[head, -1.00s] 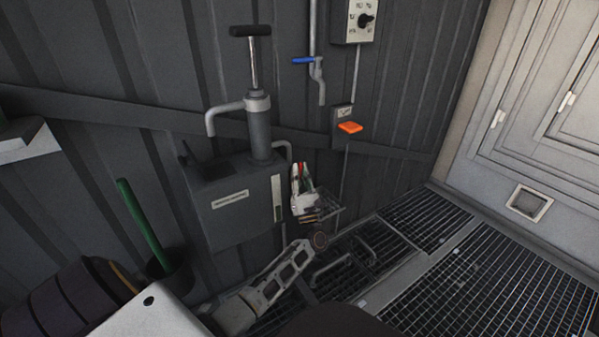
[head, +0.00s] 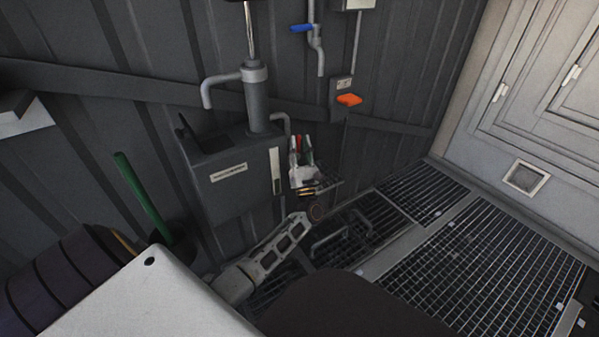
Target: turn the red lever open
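The red lever (head: 298,141) shows only as a small red piece beside the right side of the grey pump tank (head: 228,190). My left gripper (head: 301,150) is in front of it, with its fingers pointing up. The two fingers are apart, and the red piece shows between their tips. I cannot tell whether they touch it. The gripper hides the lower part of the lever and whatever it is mounted on. My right gripper is not in view.
A blue-handled valve (head: 302,28) is on the wall pipe, with an orange switch (head: 348,100) below it. A green handle (head: 143,197) stands at left. Floor grating (head: 470,270) at right is largely clear.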

